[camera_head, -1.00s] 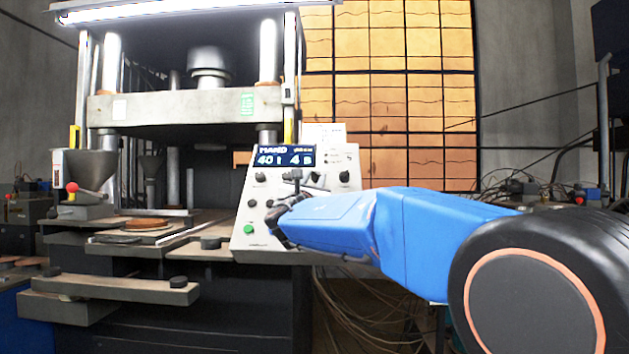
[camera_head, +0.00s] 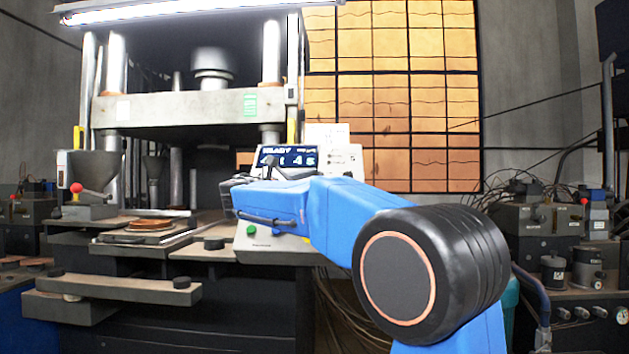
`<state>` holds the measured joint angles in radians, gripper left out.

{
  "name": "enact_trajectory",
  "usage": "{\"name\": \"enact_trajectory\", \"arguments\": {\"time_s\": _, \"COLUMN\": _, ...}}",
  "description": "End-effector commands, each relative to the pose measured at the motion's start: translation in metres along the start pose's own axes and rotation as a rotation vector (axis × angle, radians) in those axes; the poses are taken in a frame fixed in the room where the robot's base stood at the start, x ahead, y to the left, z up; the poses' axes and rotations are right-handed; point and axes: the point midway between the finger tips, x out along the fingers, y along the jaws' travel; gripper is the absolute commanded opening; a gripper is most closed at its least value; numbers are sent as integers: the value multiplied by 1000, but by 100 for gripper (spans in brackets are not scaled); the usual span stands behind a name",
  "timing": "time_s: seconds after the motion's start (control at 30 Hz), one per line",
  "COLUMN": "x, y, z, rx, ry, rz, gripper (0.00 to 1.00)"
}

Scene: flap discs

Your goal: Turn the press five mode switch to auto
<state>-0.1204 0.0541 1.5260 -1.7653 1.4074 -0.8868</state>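The press control panel (camera_head: 262,243), a pale sloped box, stands at the right front of the press. My blue arm lies across its middle and hides most of its knobs, so I cannot make out the mode switch or its setting. The panel's display (camera_head: 298,157) is lit and its top word looks like READY. A green button (camera_head: 251,230) shows below my arm. My gripper (camera_head: 236,184) is a dark shape at the arm's left end, in front of the panel's left side. Its fingers are too hidden to tell open from shut, or whether they touch a knob.
The press (camera_head: 180,108) fills the left, with a hopper (camera_head: 92,182) and a brown disc (camera_head: 150,224) on its front table. A metal bar (camera_head: 120,289) juts out low in front. Other machinery (camera_head: 560,225) stands at the right. Cables hang below the panel.

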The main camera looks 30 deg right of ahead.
Motion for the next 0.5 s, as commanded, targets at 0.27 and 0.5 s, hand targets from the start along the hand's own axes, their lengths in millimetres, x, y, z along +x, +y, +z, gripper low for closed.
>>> {"name": "enact_trajectory", "arguments": {"time_s": 0.27, "x": 0, "y": 3, "z": -1, "rx": 60, "ry": -7, "rz": -117, "gripper": 4}}
{"name": "enact_trajectory", "arguments": {"time_s": 0.5, "x": 0, "y": 3, "z": -1, "rx": 79, "ry": -10, "rz": -154, "gripper": 4}}
